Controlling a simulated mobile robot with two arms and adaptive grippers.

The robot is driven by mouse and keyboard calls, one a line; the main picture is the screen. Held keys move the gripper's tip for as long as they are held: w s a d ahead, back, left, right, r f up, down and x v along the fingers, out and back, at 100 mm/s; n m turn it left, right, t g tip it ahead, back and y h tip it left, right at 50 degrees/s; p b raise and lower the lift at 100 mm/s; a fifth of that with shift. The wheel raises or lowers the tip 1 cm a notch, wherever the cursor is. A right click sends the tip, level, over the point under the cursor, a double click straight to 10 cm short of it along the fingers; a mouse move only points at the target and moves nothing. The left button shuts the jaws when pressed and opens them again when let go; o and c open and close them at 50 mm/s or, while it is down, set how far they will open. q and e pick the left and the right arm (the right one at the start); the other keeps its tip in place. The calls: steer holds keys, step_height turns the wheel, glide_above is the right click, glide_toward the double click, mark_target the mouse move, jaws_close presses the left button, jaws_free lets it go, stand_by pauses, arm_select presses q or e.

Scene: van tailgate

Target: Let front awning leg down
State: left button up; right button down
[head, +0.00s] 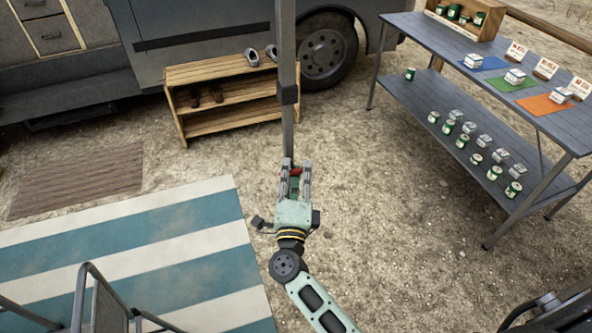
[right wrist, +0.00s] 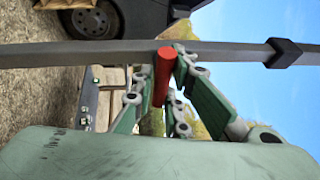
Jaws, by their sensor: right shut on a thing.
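The front awning leg (head: 286,60) is a grey square post that runs down from the top edge in the head view. A dark collar (head: 288,94) sits around it, and its lower end is hidden behind my gripper. In the right wrist view the leg (right wrist: 110,55) crosses the picture sideways, with the dark collar (right wrist: 291,53) at right. A red handle (head: 294,171) sticks out from the leg. My right gripper (head: 295,175) is shut on this handle, which also shows between the fingers in the right wrist view (right wrist: 166,78). My left gripper is not in view.
A wooden shoe rack (head: 222,98) stands left of the leg, before the van (head: 200,35). A grey two-level table (head: 480,85) with cans and boxes stands at right. A striped mat (head: 130,245) lies at lower left. Gravel between leg and table is clear.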

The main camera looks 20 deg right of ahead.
steer(key=shift+a+r, duration=0.1)
steer(key=shift+r, duration=0.05)
steer(key=c, duration=1.8)
jaws_free()
steer(key=shift+o, duration=0.2)
steer(key=shift+s, duration=0.2)
steer(key=v, duration=1.1)
steer(key=shift+s+a, duration=0.2)
steer(key=shift+s, duration=0.1)
